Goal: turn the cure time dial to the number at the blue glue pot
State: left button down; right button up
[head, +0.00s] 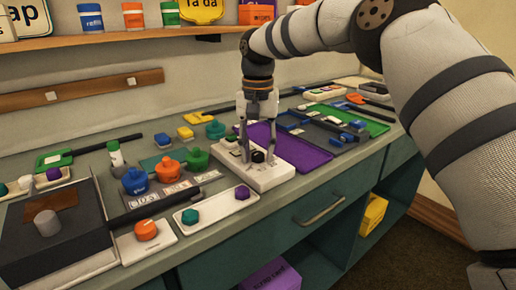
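A white control box (272,178) lies on the bench and carries a dark round dial (258,157). My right gripper (257,158) points straight down over the box. Its two fingers stand apart, one on each side of the dial; I cannot tell whether they touch it. The dial's numbers are too small and partly covered to read. A blue glue pot (135,182) stands left of an orange pot (168,170) and a green pot (196,160). A card strip (175,188) with small marks lies in front of the pots; the marks are not clearly legible. My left gripper is not in view.
A white tray (214,208) with a green and a purple piece lies in front of the pots. A dark box (55,240) stands at the left. A purple tray (300,150) and a green tray (368,122) lie right of the control box. Cups stand on the shelf above.

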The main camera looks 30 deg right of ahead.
grip_shut()
jog(key=shift+r+n, duration=0.1)
jog(key=shift+n, duration=0.2)
jog(key=n, duration=0.4)
jog(key=shift+n+p, duration=0.3)
jog(key=shift+p, duration=0.1)
jog(key=shift+n, duration=2.3)
jog(key=o, duration=0.5)
grip_release()
